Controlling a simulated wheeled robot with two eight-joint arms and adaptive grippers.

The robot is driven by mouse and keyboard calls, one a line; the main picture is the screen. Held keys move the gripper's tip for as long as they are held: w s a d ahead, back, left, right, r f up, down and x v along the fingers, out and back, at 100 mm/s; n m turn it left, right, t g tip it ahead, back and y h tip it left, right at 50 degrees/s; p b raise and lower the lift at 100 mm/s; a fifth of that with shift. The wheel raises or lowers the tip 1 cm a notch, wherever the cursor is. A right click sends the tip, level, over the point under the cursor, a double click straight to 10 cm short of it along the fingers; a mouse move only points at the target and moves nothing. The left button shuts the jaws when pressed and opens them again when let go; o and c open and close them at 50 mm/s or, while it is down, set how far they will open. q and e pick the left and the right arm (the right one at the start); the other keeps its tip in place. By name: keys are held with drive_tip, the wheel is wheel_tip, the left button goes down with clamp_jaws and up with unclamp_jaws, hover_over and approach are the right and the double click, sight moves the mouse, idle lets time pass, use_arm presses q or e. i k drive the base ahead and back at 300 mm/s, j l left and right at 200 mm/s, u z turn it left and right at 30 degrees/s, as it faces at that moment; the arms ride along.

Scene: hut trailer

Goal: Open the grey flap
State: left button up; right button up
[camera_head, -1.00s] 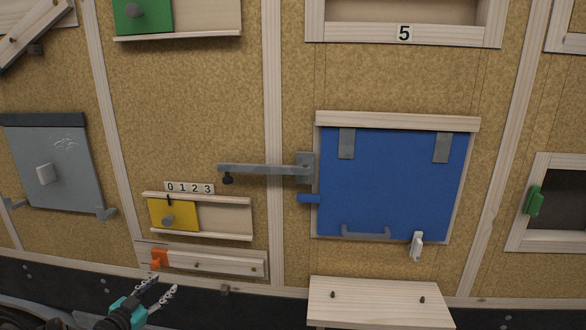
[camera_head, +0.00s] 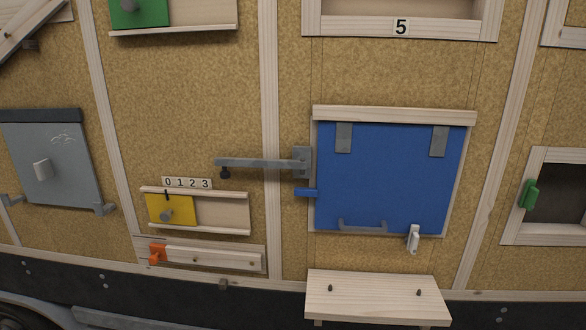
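The grey flap (camera_head: 65,170) is at the left of the head view, hanging flat against the wall under a dark strip (camera_head: 42,115) along its top edge. A pale knob (camera_head: 42,169) sticks out from its left-middle part, and a faint light marking is near its upper right. Grey latch pieces (camera_head: 105,208) and (camera_head: 13,200) sit at its lower right and lower left corners. The flap looks closed. Neither of my grippers shows in the view now.
To the right are a yellow slider (camera_head: 165,210) with number tiles (camera_head: 187,183), an orange latch (camera_head: 157,253), a grey bar (camera_head: 262,165) and a large blue flap (camera_head: 385,180). A wooden shelf (camera_head: 378,297) juts out below the blue flap. A black band runs along the bottom.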

sight(51, 161)
drive_tip(key=u, duration=1.5)
